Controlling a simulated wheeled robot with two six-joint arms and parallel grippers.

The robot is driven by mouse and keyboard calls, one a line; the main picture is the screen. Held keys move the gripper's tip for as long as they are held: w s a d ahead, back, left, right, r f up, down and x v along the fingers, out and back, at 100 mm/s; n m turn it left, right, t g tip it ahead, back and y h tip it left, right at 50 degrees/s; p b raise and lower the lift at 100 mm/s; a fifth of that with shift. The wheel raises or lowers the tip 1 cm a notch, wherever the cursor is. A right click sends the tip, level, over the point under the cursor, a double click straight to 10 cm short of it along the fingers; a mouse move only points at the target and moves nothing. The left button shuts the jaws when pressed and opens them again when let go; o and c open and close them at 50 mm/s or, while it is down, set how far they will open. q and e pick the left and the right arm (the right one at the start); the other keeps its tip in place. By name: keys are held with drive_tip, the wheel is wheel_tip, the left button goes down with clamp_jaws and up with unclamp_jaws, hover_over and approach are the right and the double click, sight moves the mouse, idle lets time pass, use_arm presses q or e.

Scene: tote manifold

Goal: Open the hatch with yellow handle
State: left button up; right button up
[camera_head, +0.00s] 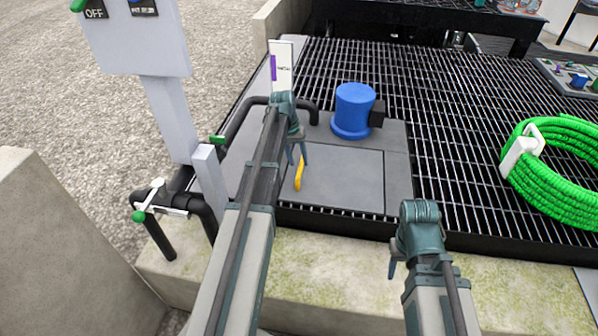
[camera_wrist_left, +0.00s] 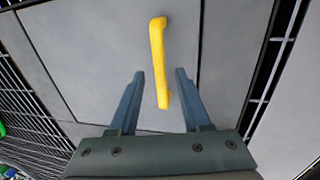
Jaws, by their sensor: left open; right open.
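The yellow handle (camera_head: 299,173) stands on the left side of the grey hatch (camera_head: 343,176), which lies flat in the grating and looks closed. My left gripper (camera_head: 297,155) is open just above the handle. In the left wrist view the yellow handle (camera_wrist_left: 158,62) runs lengthwise, its near end between the two open fingers of my left gripper (camera_wrist_left: 158,88), with gaps on both sides. The grey hatch panel (camera_wrist_left: 105,45) fills the view behind it. My right gripper (camera_head: 394,262) is near the front edge of the platform, away from the hatch; its fingers are partly hidden.
A blue cylinder (camera_head: 353,110) stands behind the hatch. A coiled green hose (camera_head: 560,170) lies on the black grating (camera_head: 450,120) at right. Dark pipes with green-handled valves (camera_head: 145,205) and a grey post (camera_head: 172,120) stand at left. A concrete ledge (camera_head: 330,265) runs in front.

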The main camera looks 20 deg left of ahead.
use_arm(q)
drive_tip(key=shift+d+f+b, duration=0.2)
drive_tip(key=shift+f+b, duration=0.45)
drive_tip(key=shift+f, duration=0.45)
clamp_jaws()
drive_tip(key=shift+r, duration=0.1)
idle(0.6)
